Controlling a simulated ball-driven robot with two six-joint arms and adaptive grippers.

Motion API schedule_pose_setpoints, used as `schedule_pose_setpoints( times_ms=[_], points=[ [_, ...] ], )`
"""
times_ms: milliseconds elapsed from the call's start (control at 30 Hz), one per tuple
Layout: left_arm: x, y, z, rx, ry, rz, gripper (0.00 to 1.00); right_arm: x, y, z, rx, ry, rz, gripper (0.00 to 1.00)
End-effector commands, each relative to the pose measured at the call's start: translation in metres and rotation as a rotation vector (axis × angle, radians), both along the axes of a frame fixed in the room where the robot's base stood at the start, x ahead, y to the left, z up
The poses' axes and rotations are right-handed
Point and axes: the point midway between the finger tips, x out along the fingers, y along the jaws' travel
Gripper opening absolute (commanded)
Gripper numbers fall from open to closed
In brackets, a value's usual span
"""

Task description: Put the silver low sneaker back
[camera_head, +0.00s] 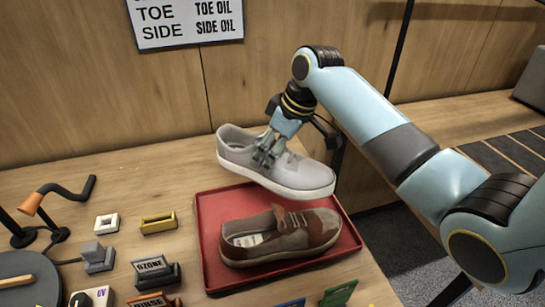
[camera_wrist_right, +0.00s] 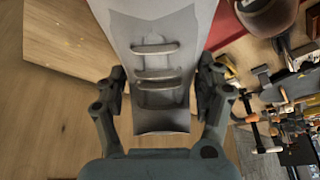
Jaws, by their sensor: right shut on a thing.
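The silver low sneaker (camera_head: 295,174) is a light grey shoe with a white sole. It is held in the air above the back part of the red tray, its toe pointing right. My right gripper (camera_head: 266,152) is shut on it around the lace area. In the right wrist view the fingers (camera_wrist_right: 160,100) stand on both sides of the sneaker's tongue and laces (camera_wrist_right: 158,60). A brown stained sneaker (camera_head: 285,236) lies in the red tray (camera_head: 208,235), below the silver one. My left gripper is not in view.
A sign (camera_head: 185,22) hangs on the wood wall. Left of the tray stand a white block (camera_head: 106,223), a yellow block (camera_head: 158,222), a grey block (camera_head: 97,257) and an ozone-labelled block (camera_head: 152,272). The wooden table (camera_head: 140,180) is clear behind them.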

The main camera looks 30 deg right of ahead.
Motion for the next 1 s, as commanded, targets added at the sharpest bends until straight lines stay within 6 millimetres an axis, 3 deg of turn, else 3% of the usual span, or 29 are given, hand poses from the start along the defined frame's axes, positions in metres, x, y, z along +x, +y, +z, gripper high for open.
schedule_pose_setpoints(
  times_ms=[167, 400, 833, 867, 1000],
  points=[
    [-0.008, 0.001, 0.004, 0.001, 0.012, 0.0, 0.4, 0.0, 0.0, -0.02, 0.0, 0.0, 0.0, 0.16],
    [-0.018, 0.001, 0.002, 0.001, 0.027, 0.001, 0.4, 0.0, 0.0, -0.022, 0.0, -0.002, 0.001, 0.16],
    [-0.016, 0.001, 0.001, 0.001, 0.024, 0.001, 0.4, 0.0, 0.0, -0.034, 0.001, -0.001, 0.0, 0.16],
    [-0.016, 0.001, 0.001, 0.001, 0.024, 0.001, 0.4, -0.001, 0.0, -0.034, 0.0, 0.0, 0.0, 0.71],
    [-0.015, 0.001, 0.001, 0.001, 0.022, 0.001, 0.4, -0.001, 0.0, -0.034, 0.0, 0.0, 0.0, 0.89]
  ],
)
